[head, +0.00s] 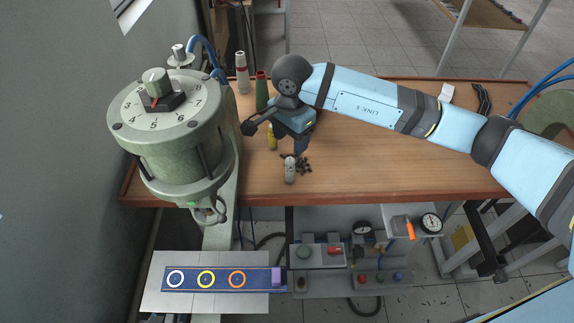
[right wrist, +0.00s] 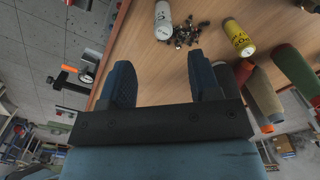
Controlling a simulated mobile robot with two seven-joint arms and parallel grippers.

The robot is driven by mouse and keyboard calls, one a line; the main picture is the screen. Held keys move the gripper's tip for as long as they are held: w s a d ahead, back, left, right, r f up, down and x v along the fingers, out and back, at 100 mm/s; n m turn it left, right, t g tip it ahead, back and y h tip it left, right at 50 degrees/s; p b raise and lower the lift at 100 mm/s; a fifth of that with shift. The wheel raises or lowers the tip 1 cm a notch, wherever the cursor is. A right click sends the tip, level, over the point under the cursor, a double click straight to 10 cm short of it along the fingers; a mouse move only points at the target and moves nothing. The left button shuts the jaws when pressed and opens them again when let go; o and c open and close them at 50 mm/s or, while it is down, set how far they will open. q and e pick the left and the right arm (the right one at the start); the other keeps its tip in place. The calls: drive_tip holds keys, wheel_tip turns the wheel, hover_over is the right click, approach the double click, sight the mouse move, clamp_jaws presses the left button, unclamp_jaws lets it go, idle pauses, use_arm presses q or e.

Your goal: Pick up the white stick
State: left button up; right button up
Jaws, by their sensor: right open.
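A pale whitish cylinder (head: 290,172) stands near the front edge of the wooden table, next to a small dark pile of bits. In the right wrist view a white cylinder with print (right wrist: 162,20) shows at the top, beyond the fingertips. My right gripper (head: 301,148) hangs over the table just behind the pale cylinder. It is open and empty, its fingers (right wrist: 160,66) apart in the right wrist view. My left gripper is not in view.
A yellow cylinder (head: 272,138) and a green and red one (head: 262,92) stand left of my right gripper. A green machine with a numbered dial (head: 157,108) blocks the left. The table's (head: 400,160) right middle is clear. Small dark bits (head: 304,164) lie beside the pale cylinder.

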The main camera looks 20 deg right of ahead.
sight(290, 168)
drive_tip(key=f, duration=0.5)
drive_tip(key=shift+s+f+p, duration=0.25)
drive_tip(key=shift+f+p, duration=0.1)
drive_tip(key=shift+p, duration=0.05)
drive_tip(key=shift+w+f, duration=0.1)
drive_tip(key=shift+f, duration=0.4)
drive_tip(key=f, duration=0.1)
drive_tip(key=f+p, duration=0.1)
drive_tip(key=f, duration=0.2)
drive_tip(key=shift+w+f+p, duration=0.35)
drive_tip(key=shift+p, duration=0.05)
drive_tip(key=shift+c, duration=1.2)
drive_tip(key=c, duration=0.8)
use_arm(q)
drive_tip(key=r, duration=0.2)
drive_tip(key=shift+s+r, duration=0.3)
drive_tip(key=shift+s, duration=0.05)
